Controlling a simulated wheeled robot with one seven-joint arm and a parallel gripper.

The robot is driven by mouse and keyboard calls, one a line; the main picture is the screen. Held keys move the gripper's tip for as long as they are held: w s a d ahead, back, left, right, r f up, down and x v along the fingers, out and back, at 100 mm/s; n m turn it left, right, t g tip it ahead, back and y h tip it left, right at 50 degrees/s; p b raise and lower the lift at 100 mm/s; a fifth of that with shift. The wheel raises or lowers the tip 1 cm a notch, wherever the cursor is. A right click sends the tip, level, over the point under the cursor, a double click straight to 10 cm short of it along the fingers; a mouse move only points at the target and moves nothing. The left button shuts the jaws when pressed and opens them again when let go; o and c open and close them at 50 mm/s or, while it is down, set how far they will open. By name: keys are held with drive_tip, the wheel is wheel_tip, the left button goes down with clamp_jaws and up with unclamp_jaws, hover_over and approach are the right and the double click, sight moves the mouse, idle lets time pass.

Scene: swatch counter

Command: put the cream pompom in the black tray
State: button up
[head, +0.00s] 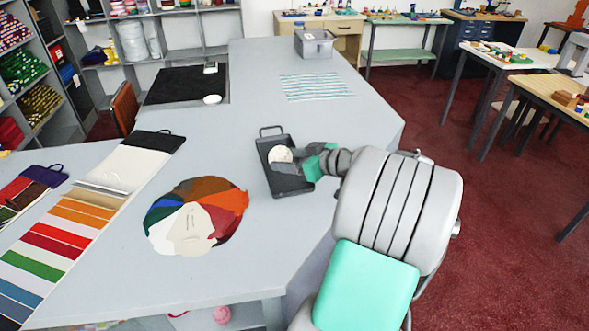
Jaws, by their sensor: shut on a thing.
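The cream pompom (280,154) is a small round pale ball. It shows at the black tray (265,146), a dark shallow tray with a handle at its far end, on the grey counter. My gripper (283,160) reaches in from the right, over the tray, and is shut on the pompom. The fingers hide part of the pompom and part of the tray. From this view I cannot tell whether the pompom touches the tray floor or is held just above it.
A round fan of coloured swatches (197,214) lies left of the tray on the counter (260,215). A long swatch strip (75,224) lies further left. Striped cloth (315,87), a black mat (187,86) and a grey bin (314,43) are further back. Counter around the tray is clear.

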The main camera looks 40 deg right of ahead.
drive_tip(key=d+f, duration=0.1)
drive_tip(key=w+d+f, duration=0.1)
drive_tip(key=f, duration=0.1)
drive_tip(key=d+f+p, duration=0.1)
drive_tip(key=f, duration=0.1)
drive_tip(key=shift+w+d+f, duration=0.15)
drive_tip(key=shift+w+d, duration=0.25)
wheel_tip(320, 180, down, 3)
drive_tip(key=shift+w+d+f+p, duration=0.1)
drive_tip(key=shift+d+f+p, duration=0.1)
drive_tip(key=shift+p, duration=0.5)
drive_tip(key=shift+a, duration=0.1)
drive_tip(key=shift+f, duration=0.1)
drive_tip(key=shift+f+b, duration=0.15)
drive_tip(key=shift+b, duration=0.2)
drive_tip(key=o, duration=1.3)
